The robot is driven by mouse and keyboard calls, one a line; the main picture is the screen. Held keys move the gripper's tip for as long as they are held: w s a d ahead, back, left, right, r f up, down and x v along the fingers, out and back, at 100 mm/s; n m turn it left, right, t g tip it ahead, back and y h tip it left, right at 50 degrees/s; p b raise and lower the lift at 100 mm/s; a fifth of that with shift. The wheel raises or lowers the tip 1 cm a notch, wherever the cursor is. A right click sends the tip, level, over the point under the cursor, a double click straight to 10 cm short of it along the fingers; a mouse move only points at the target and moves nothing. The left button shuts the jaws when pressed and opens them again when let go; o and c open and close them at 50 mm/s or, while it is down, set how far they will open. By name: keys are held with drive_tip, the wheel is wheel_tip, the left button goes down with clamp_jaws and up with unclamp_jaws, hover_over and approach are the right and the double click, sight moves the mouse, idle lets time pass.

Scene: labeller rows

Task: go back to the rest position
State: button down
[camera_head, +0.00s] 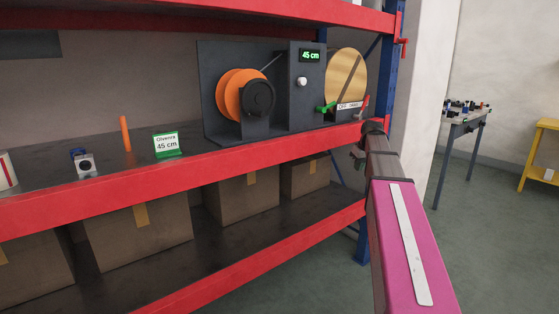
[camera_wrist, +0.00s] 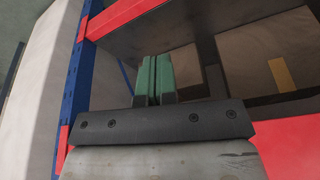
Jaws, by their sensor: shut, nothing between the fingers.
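My gripper (camera_wrist: 154,80) shows in the wrist view with its two green fingers pressed together and nothing between them. It points at the dark underside of a shelf, with the red shelf beam close by. In the head view my pink arm (camera_head: 405,245) reaches from the lower right toward the right end of the red shelf beam (camera_head: 230,154). The gripper's fingertips are hard to make out there, near the beam and the blue upright. I cannot tell whether they touch the rack.
The shelf holds a machine with an orange spool (camera_head: 235,95), a display reading 45 cm (camera_head: 311,56) and a sign (camera_head: 166,143). Cardboard boxes (camera_head: 140,230) stand below. A blue upright (camera_wrist: 75,75) is close to my gripper. Open floor (camera_head: 490,240) lies right, before a small table (camera_head: 465,118) and yellow stand (camera_head: 540,150).

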drive_tip(key=s+a+f+m+g, duration=0.1)
drive_tip(key=s+a+f, duration=0.3)
drive_tip(key=s+f, duration=0.5)
drive_tip(key=s+a+f+m+g+h, duration=0.1)
drive_tip(key=s+a+f, duration=0.4)
drive_tip(key=s+f, duration=0.4)
drive_tip(key=s+a+f+m+g, duration=0.1)
drive_tip(key=s+a+f, duration=0.4)
drive_tip(key=s+f, duration=0.5)
wheel_tip(320, 180, down, 4)
drive_tip(key=shift+a+m, duration=0.25)
drive_tip(key=shift+m, duration=0.25)
